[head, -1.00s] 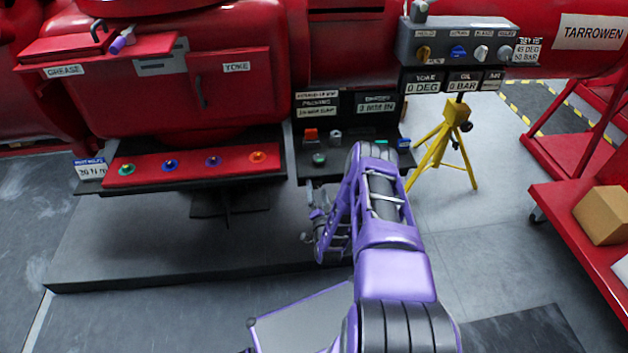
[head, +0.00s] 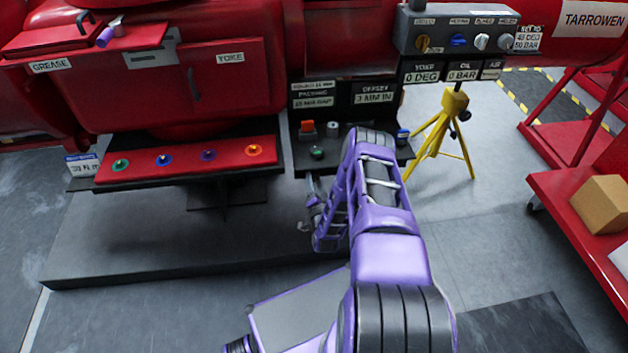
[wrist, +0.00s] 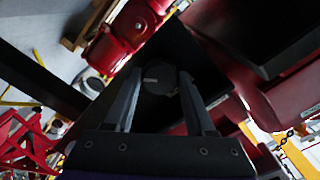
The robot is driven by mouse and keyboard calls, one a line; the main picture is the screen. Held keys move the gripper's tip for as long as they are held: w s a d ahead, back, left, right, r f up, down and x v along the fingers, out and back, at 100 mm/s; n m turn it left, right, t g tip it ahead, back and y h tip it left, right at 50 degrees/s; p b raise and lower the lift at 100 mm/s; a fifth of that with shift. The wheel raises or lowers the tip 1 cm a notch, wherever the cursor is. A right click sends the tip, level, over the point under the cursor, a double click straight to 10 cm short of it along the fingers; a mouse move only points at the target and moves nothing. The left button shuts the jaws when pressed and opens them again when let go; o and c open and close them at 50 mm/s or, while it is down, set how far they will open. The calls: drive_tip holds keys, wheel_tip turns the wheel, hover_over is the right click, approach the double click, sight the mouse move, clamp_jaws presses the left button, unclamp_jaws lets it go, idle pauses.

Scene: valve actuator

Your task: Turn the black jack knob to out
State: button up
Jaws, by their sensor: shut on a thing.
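In the wrist view a round black knob (wrist: 158,76) with a small pale mark on its face sits between the fingertips of my gripper (wrist: 160,88). The fingers are closed on its two sides. In the head view my gripper is at or below the front edge of the black shelf, left of my bent arm, too small to make out clearly. The knob cannot be told apart there. The offset display (head: 375,98) above the shelf seems to read 3 MM IN.
The black shelf (head: 300,163) carries orange, white, green and blue controls. A red shelf (head: 185,170) with several coloured knobs is to the left. A yellow tripod (head: 440,130) and a red cart with a cardboard box (head: 602,203) stand to the right.

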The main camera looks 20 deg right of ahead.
clamp_jaws()
drive_tip(key=n, duration=2.6)
drive_tip(key=shift+w+a, duration=0.1)
idle(0.4)
